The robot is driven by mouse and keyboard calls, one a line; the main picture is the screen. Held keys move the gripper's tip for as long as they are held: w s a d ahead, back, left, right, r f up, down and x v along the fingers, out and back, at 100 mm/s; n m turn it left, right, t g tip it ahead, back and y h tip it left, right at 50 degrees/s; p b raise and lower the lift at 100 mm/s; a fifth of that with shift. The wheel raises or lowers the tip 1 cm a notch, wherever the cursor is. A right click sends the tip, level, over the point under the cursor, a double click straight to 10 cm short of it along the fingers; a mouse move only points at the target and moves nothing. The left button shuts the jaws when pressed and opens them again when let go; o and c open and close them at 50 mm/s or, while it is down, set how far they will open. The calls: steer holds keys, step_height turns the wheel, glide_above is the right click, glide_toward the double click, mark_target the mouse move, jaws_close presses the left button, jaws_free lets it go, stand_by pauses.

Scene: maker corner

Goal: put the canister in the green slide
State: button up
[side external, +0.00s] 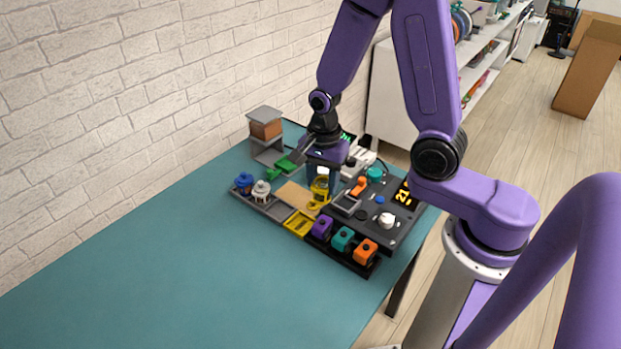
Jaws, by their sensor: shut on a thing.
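My gripper (320,176) points down over the back middle of the board. It is shut on a small yellow piece, which looks like the canister (320,189); the fingers hide part of it. I cannot tell whether its lower end touches the board. The green slide (286,167) lies left of my gripper, close to it, with a small green knob-like part at its front left. What is inside the slide is too small to tell.
Blue (243,182) and pale (261,190) knobbed pieces stand at the left. A yellow tray (299,223) is in front. Purple, teal and orange blocks (364,250) line the front right beside a dark control panel (376,213). A grey stand (264,113) is behind. The teal table's front left is clear.

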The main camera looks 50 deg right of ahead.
steer(key=w+d+f+n, duration=0.2)
steer(key=w+d+n, duration=0.2)
steer(key=w+d, duration=0.6)
steer(key=w+d+f+n, duration=0.3)
steer(key=w+d+n, duration=0.2)
steer(key=w, duration=1)
steer(key=shift+s+d+f, duration=0.1)
steer(key=shift+f, duration=1.4)
steer(key=shift+s+d+f, duration=0.1)
steer(key=shift+f, duration=1.4)
steer(key=shift+f, duration=0.5)
steer(key=o, duration=1.2)
steer(key=shift+r, duration=0.1)
step_height(320, 180, up, 7)
steer(key=shift+f, duration=0.1)
